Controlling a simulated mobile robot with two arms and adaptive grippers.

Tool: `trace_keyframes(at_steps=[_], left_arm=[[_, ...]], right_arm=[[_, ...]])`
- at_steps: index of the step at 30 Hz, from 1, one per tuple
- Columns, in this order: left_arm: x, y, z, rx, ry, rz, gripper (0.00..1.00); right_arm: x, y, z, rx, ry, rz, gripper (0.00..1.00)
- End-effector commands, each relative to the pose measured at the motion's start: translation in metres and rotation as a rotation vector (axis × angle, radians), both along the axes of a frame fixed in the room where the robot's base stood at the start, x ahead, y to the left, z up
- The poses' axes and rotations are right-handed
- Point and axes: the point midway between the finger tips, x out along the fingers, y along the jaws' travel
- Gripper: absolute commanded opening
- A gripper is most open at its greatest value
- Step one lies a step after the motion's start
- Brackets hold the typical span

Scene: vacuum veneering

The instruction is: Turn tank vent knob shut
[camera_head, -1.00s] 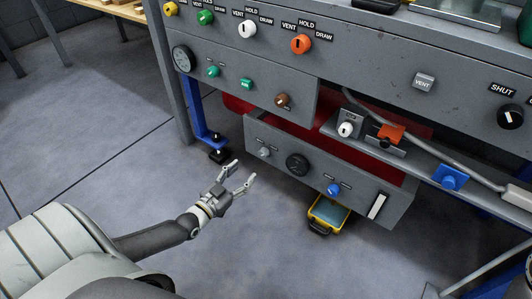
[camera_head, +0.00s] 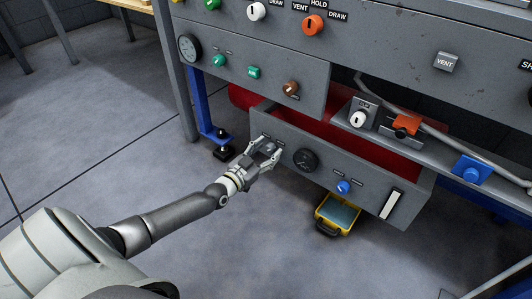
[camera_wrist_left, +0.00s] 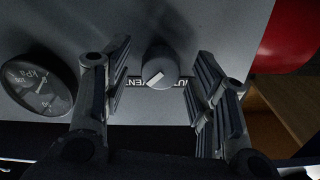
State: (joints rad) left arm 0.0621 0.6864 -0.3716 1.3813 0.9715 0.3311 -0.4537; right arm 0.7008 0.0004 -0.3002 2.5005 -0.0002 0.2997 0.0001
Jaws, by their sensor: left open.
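A round grey knob (camera_wrist_left: 160,70) with a pale pointer mark is on the lower grey panel (camera_head: 345,190). In the left wrist view it shows between the two fingers of my open left gripper (camera_wrist_left: 160,92), with a gap on each side. I cannot tell if the fingertips reach past its face. The pointer slants toward the lower left, on the VENT side. In the head view my left gripper (camera_head: 264,150) is at the panel's left end and hides the knob. My right gripper is out of view.
A black pressure gauge (camera_head: 305,160) sits right beside the gripper on the same panel, with a blue knob (camera_head: 343,187) further right. The red tank (camera_head: 242,96) is behind. A yellow case (camera_head: 337,214) stands on the floor below. Open floor lies to the left.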

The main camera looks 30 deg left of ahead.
Motion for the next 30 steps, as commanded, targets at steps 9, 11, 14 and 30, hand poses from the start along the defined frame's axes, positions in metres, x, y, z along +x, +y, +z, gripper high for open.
trace_keyframes(at_steps=[9, 11, 14, 30], left_arm=[[-0.0004, 0.0000, -0.0002, 0.000, 0.000, 0.000, 0.22], [-0.0004, 0.0000, -0.0002, 0.000, 0.000, 0.000, 0.14], [-0.0004, 0.0000, -0.0002, 0.000, 0.000, 0.000, 0.07], [-0.0004, 0.0004, 0.0005, -0.208, 0.018, 0.000, 0.07]], right_arm=[[-0.0004, 0.0000, 0.0001, 0.000, -0.001, 0.000, 0.53], [-0.0004, 0.0000, 0.0001, 0.000, -0.001, 0.000, 0.53], [-0.0004, 0.0001, 0.0000, 0.000, -0.001, 0.000, 0.53], [-0.0002, 0.0000, 0.0077, 0.000, -0.001, 0.000, 0.53]])
